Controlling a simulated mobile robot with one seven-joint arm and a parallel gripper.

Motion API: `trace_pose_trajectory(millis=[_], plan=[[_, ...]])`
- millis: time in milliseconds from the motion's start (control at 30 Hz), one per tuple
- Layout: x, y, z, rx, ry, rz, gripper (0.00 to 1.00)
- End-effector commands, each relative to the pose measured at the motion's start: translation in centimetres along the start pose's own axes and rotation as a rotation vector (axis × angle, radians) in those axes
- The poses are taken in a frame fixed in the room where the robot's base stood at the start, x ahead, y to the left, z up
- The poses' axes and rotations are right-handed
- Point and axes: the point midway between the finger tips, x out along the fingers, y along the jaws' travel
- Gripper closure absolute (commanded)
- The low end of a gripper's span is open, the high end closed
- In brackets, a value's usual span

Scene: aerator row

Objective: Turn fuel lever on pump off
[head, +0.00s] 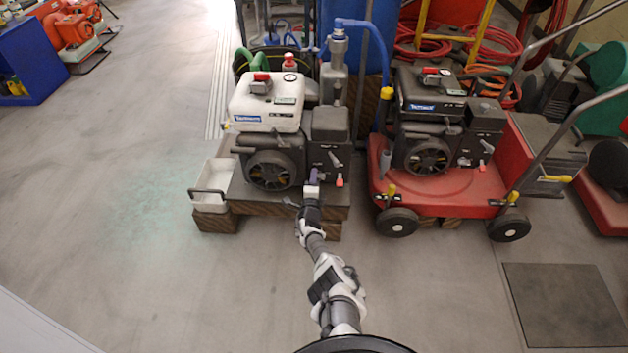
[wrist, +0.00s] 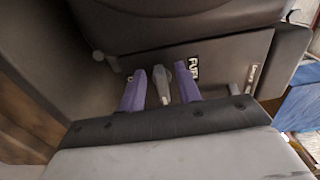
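The pump (head: 265,112) is an engine unit with a white top and dark body, standing on a low wooden base. My gripper (head: 314,175) is at the lower right of its front face. In the wrist view, my gripper (wrist: 160,84) has two purple fingers, open around the grey fuel lever (wrist: 160,78), one on each side. Narrow gaps show between the lever and both fingers. A label reading "FUEL" (wrist: 194,67) is just right of the lever, partly behind the right finger. The lever's lower end is hidden by my gripper.
A similar engine on a red wheeled cart (head: 440,200) stands close on the right. A white tray (head: 211,190) sits at the pump's left. A grey lever and a red knob (head: 339,181) are beside my gripper. The floor (head: 120,250) at left is clear.

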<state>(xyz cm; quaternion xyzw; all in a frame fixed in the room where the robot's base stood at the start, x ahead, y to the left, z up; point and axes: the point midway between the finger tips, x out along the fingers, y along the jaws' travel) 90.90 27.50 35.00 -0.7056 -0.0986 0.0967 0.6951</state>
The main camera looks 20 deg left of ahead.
Motion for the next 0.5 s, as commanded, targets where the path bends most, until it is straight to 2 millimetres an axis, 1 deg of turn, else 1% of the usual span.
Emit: trace_pose_trajectory(millis=[133,267,367,500], plan=[[-0.5,-0.1,0.1,0.000,-0.002,0.002,0.66],[-1.9,-0.4,0.0,0.001,-0.001,0.003,0.66],[-3.6,-0.5,0.0,0.003,0.000,0.004,0.66],[-6.6,-0.6,-0.1,0.003,0.002,0.005,0.66]])
